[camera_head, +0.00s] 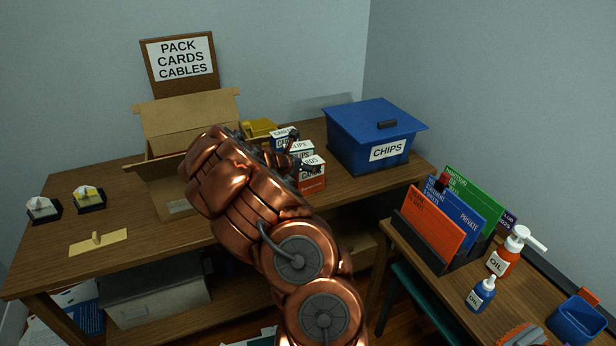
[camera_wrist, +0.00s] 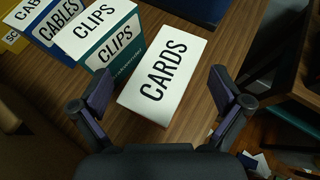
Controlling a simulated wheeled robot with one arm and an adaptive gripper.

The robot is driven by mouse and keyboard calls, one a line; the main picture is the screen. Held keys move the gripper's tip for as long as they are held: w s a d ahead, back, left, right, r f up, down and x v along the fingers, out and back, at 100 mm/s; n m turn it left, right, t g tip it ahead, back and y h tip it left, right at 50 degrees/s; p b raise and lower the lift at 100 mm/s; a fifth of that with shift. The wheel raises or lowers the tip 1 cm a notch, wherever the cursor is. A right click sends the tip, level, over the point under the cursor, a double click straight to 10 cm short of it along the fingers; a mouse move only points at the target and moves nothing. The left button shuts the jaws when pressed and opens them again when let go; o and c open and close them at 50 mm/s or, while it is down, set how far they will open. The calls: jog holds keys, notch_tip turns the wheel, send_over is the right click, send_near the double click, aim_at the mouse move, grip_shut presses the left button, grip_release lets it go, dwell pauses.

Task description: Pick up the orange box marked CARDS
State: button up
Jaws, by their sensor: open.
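The orange box marked CARDS (camera_head: 312,180) stands on the wooden table, partly hidden by my arm in the head view. In the wrist view its white top marked CARDS (camera_wrist: 165,72) faces me. My gripper (camera_wrist: 162,88) is open, with one finger to the left of the box's near end and one to the right. I cannot tell whether either finger touches it. In the head view my gripper (camera_head: 290,155) is beside the boxes, mostly hidden by my arm.
The CLIPS box (camera_wrist: 108,35) stands close to the left of the CARDS box, with the blue CABLES box (camera_wrist: 58,25) beyond it. A blue CHIPS bin (camera_head: 372,135) stands to the right. An open cardboard box (camera_head: 190,125) is behind my arm, and a file rack (camera_head: 440,255) is at right.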

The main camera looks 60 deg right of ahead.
grip_shut()
dwell(0.9)
